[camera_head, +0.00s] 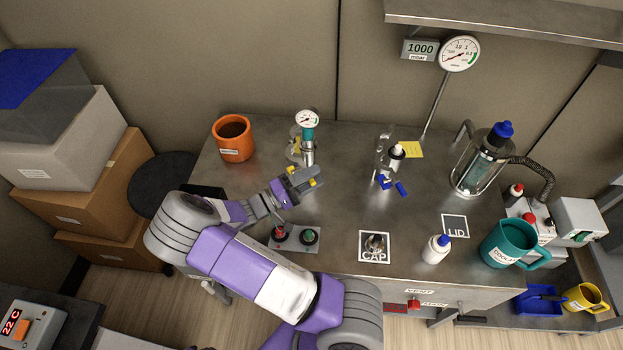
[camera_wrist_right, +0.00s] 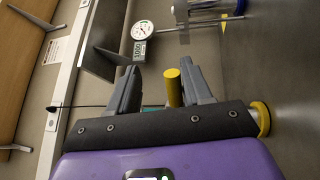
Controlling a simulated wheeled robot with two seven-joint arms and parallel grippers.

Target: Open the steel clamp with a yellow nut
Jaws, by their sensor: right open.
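The steel clamp with a yellow nut (camera_head: 295,148) is on the fitting below a small dial gauge (camera_head: 307,119), at the back left of the steel table. My right gripper (camera_head: 304,180) is just in front of it, its fingers apart. In the right wrist view a yellow cylinder (camera_wrist_right: 174,87), which looks like the nut, stands between the two open fingers (camera_wrist_right: 161,85), nearer the right-hand finger. I cannot tell whether it touches that finger. The clamp's body is mostly hidden in the wrist view. My left gripper is not in view.
An orange mug (camera_head: 233,140) stands left of the clamp. A second steel fitting with blue parts (camera_head: 388,182) stands to the right. A button panel (camera_head: 295,237) and the CAP square (camera_head: 374,257) lie nearer the front. The table's middle is largely clear.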

